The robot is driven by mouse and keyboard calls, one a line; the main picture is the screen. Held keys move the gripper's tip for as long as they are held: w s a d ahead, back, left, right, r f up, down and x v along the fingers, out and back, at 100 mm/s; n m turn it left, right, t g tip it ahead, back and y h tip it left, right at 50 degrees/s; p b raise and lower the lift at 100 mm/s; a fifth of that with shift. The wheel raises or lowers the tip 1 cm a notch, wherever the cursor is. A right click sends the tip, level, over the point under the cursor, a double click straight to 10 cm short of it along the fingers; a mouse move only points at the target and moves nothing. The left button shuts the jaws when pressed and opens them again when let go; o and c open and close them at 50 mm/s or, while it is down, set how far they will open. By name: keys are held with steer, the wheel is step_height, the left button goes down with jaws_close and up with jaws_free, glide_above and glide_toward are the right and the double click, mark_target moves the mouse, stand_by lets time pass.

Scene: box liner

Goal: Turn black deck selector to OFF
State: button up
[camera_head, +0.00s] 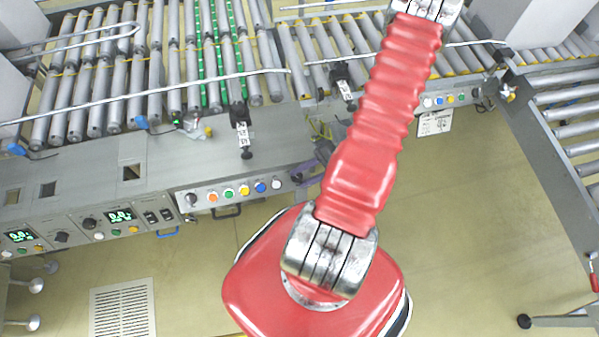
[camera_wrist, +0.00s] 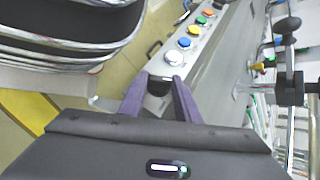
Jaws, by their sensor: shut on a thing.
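My gripper (camera_wrist: 159,80) shows in the wrist view as two purple fingers, one on each side of a black selector knob (camera_wrist: 158,88). It is shut on this knob, at the end of a button row beside the white button (camera_wrist: 175,57). Which way the knob points cannot be made out. In the head view my red arm hides most of this spot, and only a bit of purple finger shows at the right end of the front button panel (camera_head: 236,192). Another black knob (camera_head: 191,199) is at that panel's left end.
Blue (camera_wrist: 184,42), yellow (camera_wrist: 194,29) and green (camera_wrist: 201,20) buttons continue the row. A black clamp (camera_wrist: 289,88) on a rod stands right of the fingers. Roller conveyors (camera_head: 165,60) lie behind the panel. The floor (camera_head: 470,200) at the right is clear.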

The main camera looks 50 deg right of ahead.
steer(key=m+t, duration=0.2)
steer(key=t, duration=0.1)
steer(key=m+t, duration=0.1)
steer(key=m, duration=0.1)
steer(key=shift+s+a+f, duration=0.1)
steer(key=shift+s+f, duration=0.1)
steer(key=shift+s, duration=0.05)
steer(key=shift+t, duration=0.3)
steer(key=o, duration=1)
steer(key=shift+o, duration=0.2)
steer(key=shift+r, duration=0.1)
